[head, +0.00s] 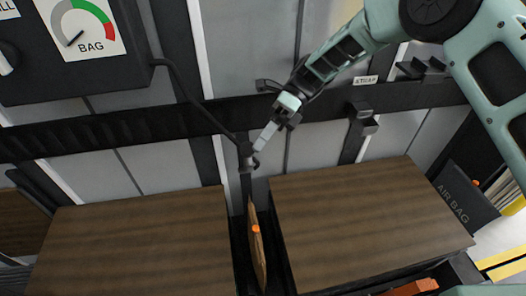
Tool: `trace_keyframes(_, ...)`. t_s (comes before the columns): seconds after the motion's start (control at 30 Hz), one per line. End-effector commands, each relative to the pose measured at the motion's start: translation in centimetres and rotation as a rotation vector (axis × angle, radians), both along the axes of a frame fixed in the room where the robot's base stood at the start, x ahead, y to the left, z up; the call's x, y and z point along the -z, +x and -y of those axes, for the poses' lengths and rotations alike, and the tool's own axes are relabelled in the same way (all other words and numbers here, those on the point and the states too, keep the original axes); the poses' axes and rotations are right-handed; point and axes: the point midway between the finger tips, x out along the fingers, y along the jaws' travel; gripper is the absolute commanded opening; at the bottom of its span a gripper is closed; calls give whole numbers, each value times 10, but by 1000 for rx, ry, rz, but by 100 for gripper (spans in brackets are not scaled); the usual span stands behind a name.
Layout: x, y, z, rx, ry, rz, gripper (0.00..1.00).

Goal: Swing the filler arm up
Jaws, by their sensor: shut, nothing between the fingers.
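A thin black hose (185,88) runs from the gauge box (80,75) down to a dark filler head (246,152) above the gap between two wooden-topped crates. I take this hose and head to be the filler arm. A brown bag (257,245) with an orange spot stands edge-up in the gap below the head. My gripper (259,146) comes down from the upper right. Its pale fingers are shut, with nothing seen between them, right beside the filler head. I cannot tell whether they touch it.
The left crate (140,240) and right crate (365,215) flank the narrow dark gap. A black ribbed rail (120,130) crosses the wall behind, with a latch-like bracket (362,118) under a small label. A dark AIR BAG bin (462,198) stands at the right. The gauge needle points low.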

Motion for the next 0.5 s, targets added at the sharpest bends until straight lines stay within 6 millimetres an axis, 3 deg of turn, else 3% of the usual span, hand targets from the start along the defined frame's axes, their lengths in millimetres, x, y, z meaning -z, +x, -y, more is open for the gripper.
trace_keyframes(0.3, -51, 0, 0, 0, 0, 1, 0)
trace_keyframes(0.5, -61, 0, 0, 0, -1, 0, 0)
